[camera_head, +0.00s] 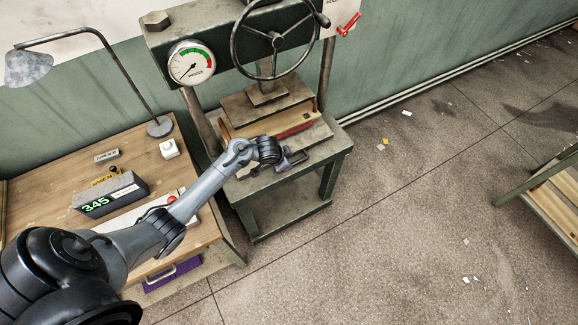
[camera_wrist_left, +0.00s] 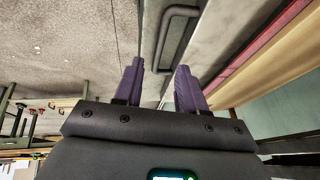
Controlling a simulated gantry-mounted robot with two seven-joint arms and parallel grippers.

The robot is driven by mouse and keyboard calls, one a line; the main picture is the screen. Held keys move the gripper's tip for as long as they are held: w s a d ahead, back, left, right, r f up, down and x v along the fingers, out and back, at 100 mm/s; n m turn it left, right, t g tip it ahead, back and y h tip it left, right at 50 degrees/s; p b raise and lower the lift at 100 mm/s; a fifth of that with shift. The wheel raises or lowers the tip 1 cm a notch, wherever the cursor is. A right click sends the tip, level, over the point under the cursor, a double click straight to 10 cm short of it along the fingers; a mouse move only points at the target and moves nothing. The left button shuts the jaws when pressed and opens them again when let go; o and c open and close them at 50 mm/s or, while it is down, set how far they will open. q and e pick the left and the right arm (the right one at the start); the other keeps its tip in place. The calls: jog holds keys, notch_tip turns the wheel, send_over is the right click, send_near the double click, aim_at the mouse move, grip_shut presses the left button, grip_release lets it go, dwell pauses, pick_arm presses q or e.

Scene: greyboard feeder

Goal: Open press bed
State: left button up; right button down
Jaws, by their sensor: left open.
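The press (camera_head: 150,38) stands against the green wall with a handwheel (camera_head: 276,40) on top and a dial gauge (camera_head: 191,63) on its crossbeam. Its bed (camera_head: 318,131) is a grey plate on a green metal stand, below a platen with wooden and red layers. A dark bar handle (camera_wrist_left: 163,60) runs along the bed's front in the left wrist view. My left gripper (camera_head: 290,162) is at the bed's front edge. In the left wrist view my left gripper (camera_wrist_left: 160,82) is open, its purple fingers apart, with the handle ahead between them. Contact cannot be told. My right gripper is not in view.
Open floor (camera_head: 420,200) lies right of the press, before another bench (camera_head: 545,190).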

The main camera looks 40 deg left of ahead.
pick_arm(q)
jog(key=b+x, duration=0.2)
jog(key=x, duration=0.5)
jog(key=shift+w+f, duration=0.1)
jog(key=shift+f, duration=0.2)
grip_shut()
